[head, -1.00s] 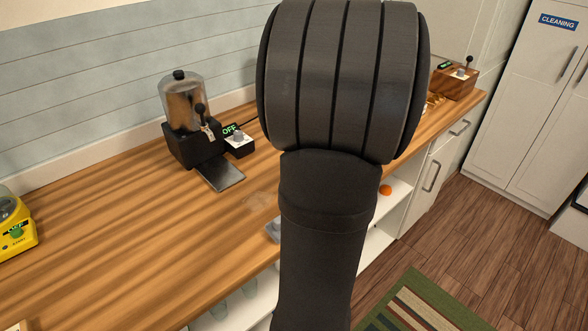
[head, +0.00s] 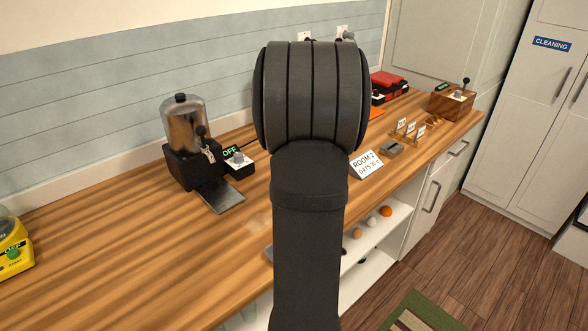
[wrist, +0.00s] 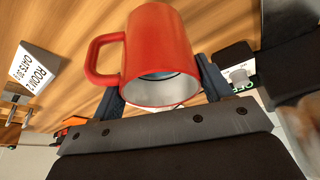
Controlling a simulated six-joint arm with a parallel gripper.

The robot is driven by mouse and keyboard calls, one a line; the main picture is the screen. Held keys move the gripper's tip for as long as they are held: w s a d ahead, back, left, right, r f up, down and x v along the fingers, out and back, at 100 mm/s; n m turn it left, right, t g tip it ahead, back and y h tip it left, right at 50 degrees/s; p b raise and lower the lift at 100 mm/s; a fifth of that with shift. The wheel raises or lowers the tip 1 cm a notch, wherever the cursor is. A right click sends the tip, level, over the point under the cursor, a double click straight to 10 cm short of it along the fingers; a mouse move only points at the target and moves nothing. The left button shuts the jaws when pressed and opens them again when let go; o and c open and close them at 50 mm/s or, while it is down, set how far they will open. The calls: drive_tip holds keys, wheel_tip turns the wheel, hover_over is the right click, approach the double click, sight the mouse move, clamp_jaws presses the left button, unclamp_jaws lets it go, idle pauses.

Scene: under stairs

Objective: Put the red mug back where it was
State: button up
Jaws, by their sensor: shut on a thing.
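The red mug (wrist: 160,45) is between the fingers of my gripper (wrist: 162,88) in the wrist view. My gripper is shut on the mug's body. In the head view my own arm hides both the gripper and the mug. The wooden counter (head: 120,255) lies below. How high the mug is above it, I cannot tell.
A dispenser (head: 185,130) with an OFF display stands on the counter left of my arm. A ROOM 2 card (head: 367,164) stands to the right, also in the wrist view (wrist: 38,64). Small tags (head: 411,127) and a wooden lever box (head: 452,102) are farther right. The left-middle counter is clear.

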drive_tip(key=shift+f, duration=1.7)
drive_tip(key=shift+f, duration=0.1)
drive_tip(key=o, duration=1.5)
drive_tip(key=v, duration=1.2)
drive_tip(key=shift+d, duration=0.1)
